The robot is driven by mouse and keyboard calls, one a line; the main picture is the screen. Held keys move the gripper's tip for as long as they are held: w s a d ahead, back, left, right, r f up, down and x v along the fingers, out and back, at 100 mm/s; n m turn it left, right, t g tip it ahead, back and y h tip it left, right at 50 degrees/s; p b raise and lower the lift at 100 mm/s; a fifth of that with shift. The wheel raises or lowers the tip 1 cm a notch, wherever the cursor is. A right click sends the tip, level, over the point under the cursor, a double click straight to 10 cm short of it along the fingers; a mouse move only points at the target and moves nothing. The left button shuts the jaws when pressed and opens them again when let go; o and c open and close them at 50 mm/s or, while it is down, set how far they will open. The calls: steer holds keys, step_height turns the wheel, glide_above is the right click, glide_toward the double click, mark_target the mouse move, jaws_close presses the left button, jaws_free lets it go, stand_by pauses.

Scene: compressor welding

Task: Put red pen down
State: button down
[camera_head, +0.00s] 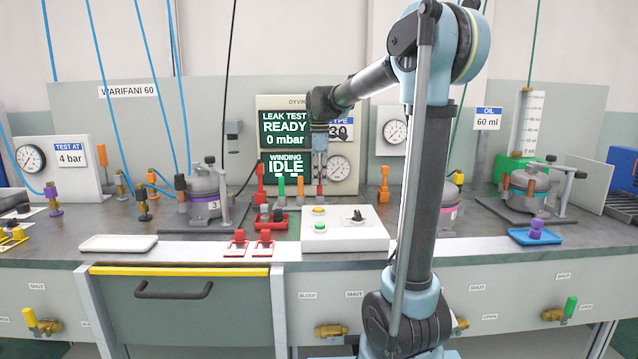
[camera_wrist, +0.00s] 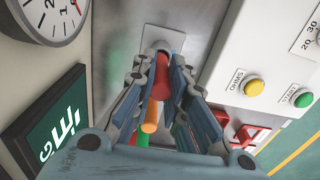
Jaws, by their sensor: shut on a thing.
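The red pen (camera_head: 320,190) stands upright in front of the lower gauge, at the right end of a short row of pens. My gripper (camera_head: 320,168) is above it and shut on its upper part. In the wrist view my gripper (camera_wrist: 165,72) has its two fingers on either side of the red pen (camera_wrist: 160,86). The pen's lower end is at or just over a small pale round piece on a light plate (camera_wrist: 177,40); I cannot tell whether it touches. An orange pen (camera_head: 300,186) and a green pen (camera_head: 281,186) stand just to its left.
A white control box (camera_head: 345,240) with yellow and green buttons sits in front of the pens. The leak test panel (camera_head: 286,125) and gauge (camera_head: 340,168) are close behind. Red trays (camera_head: 278,224) lie left of the box. A white tray (camera_head: 118,244) is empty.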

steer(key=shift+f, duration=0.6)
steer(key=shift+f, duration=0.2)
steer(key=c, duration=1.6)
jaws_free()
steer(key=shift+r, duration=0.1)
step_height(320, 180, up, 17)
steer(key=shift+a+r, duration=0.15)
steer(key=shift+a, duration=0.05)
